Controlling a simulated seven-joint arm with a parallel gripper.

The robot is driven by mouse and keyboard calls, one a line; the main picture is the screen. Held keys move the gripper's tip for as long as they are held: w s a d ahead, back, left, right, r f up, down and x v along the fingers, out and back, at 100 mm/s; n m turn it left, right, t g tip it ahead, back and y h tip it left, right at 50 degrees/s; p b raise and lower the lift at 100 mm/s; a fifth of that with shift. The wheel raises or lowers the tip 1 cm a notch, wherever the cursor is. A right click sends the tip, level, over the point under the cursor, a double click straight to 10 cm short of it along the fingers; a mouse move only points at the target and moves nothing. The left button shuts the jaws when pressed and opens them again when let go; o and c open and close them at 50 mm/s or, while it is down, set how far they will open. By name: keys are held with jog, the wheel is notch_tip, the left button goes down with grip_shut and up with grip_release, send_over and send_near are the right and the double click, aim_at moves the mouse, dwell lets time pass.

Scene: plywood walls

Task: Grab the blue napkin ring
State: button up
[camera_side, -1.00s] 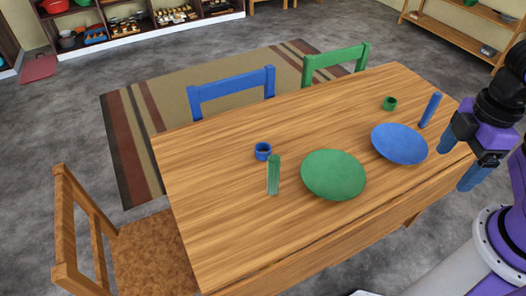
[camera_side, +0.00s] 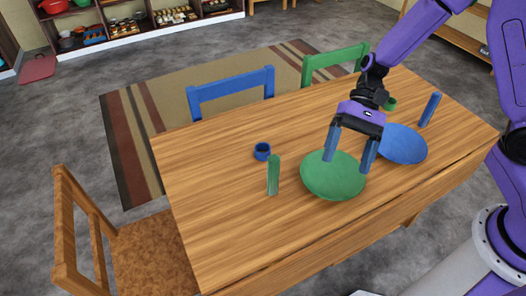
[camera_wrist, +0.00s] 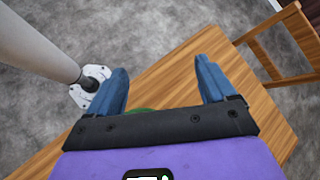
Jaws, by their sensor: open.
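The napkin ring does not show in the wrist view.
Chairs (camera_side: 232,87) stand around the table (camera_side: 215,220). The table's left part is clear.

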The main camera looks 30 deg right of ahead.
jog(key=w+d+f+m+t+y, duration=0.1)
jog(key=w+f+m+t+y, duration=0.15)
jog(key=w+m, duration=0.3)
jog(key=w+d+f+m+t+y, duration=0.1)
jog(key=w+f+m+t+y, duration=0.1)
jog(key=w+f+m, duration=0.35)
jog(key=m+t, duration=0.7)
send_near(266, 149)
jog(key=s+d+r, duration=0.4)
jog(key=d, duration=0.1)
jog(key=shift+s+r, duration=0.1)
jog(key=shift+r, duration=0.25)
jog(key=x, duration=1.1)
jog(key=shift+a, duration=0.45)
jog(key=shift+y, duration=0.25)
jog(key=shift+d+f+x, duration=0.1)
jog(key=shift+f+x, duration=0.05)
jog(key=shift+x, duration=1.2)
jog(key=shift+d+f+x, duration=0.1)
jog(key=shift+f+x, duration=0.05)
jog(key=shift+x, duration=1.15)
jog(key=c, duration=1.1)
